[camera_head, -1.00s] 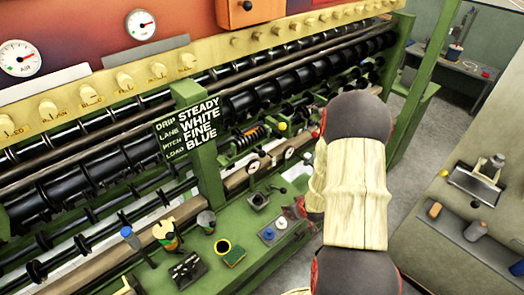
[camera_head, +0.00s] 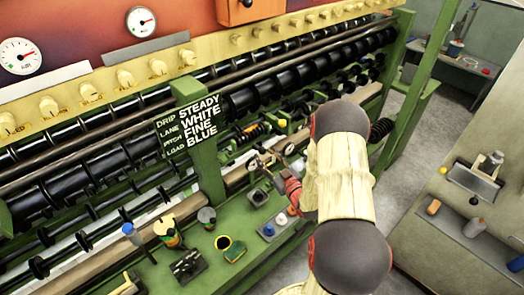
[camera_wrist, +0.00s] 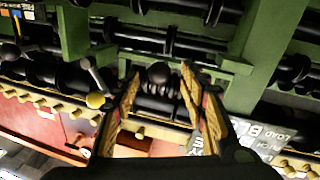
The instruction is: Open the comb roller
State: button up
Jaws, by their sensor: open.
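The machine carries several long dark rollers with black collars (camera_head: 262,92); I cannot tell for certain which one is the comb roller. My gripper (camera_wrist: 160,74) is open and empty, its two fingers reaching toward the rollers. A dark rounded part (camera_wrist: 160,73) shows between the fingertips; I cannot tell whether it is touched. A metal lever with a yellow ball knob (camera_wrist: 96,100) stands just left of the fingers in the wrist view. A yellow knob (camera_head: 282,122) also shows near the rollers in the head view. There, my arm partly hides the machine beyond the gripper.
A green post (camera_head: 205,175) with a lettered sign (camera_head: 190,128) stands left of my gripper. The green bench (camera_head: 150,275) holds cups, a black switch block (camera_head: 187,265) and a button panel (camera_head: 272,230). A grey counter (camera_head: 450,235) is at right, with floor between.

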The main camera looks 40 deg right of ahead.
aim_at(264, 153)
jog(key=shift+w+d, duration=0.15)
jog(key=shift+w, duration=0.95)
jog(key=shift+w+d, duration=0.1)
jog(key=shift+w, duration=0.95)
jog(key=shift+c, duration=0.2)
grip_shut()
